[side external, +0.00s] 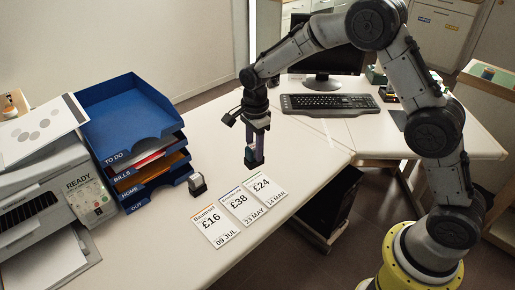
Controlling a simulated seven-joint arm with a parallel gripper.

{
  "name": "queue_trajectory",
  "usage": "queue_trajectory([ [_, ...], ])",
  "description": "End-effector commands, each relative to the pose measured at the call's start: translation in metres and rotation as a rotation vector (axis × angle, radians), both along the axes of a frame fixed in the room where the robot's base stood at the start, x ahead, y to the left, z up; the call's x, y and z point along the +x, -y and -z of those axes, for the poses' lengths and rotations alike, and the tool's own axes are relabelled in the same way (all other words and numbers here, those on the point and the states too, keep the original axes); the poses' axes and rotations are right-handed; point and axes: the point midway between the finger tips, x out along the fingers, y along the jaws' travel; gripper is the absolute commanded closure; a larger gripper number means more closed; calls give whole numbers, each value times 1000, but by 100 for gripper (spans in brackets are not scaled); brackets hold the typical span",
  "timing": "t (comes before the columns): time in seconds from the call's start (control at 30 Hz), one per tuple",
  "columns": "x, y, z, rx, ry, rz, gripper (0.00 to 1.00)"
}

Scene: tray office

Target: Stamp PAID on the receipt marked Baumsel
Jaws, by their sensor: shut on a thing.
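Three white receipts lie side by side on the desk. The left receipt (216,226) has a name that looks like Baumsel, with £16 and 09 JUL. The middle receipt (243,205) reads £38 and 23 MAY; the right receipt (265,190) reads £24 and 14 MAR. Their small names are too blurred to read. My gripper (254,160) points down above the desk, beyond the receipts. It is shut on a small stamp (250,154), mostly hidden by the fingers; its label cannot be read. Another stamp (197,185), dark with a pale grey part, stands left of the receipts.
A stack of blue letter trays (130,118) labelled TO DO, BILLS, HOME and OUT stands at the left, beside a printer (88,197) showing READY. A keyboard (328,104) and a monitor stand at the back. The desk in front of the receipts is clear.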

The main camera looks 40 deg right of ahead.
Motion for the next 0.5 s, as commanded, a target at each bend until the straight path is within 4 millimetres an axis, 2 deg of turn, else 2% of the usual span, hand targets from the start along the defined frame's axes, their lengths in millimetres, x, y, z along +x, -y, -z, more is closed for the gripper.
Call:
queue_trajectory([
  [0.23, 2, -75, 23, 6, 5, 26, 96],
  [0.4, -10, -131, 40, 4, -5, -29, 96],
  [0.5, -19, -152, 47, 1, -13, -74, 96],
])
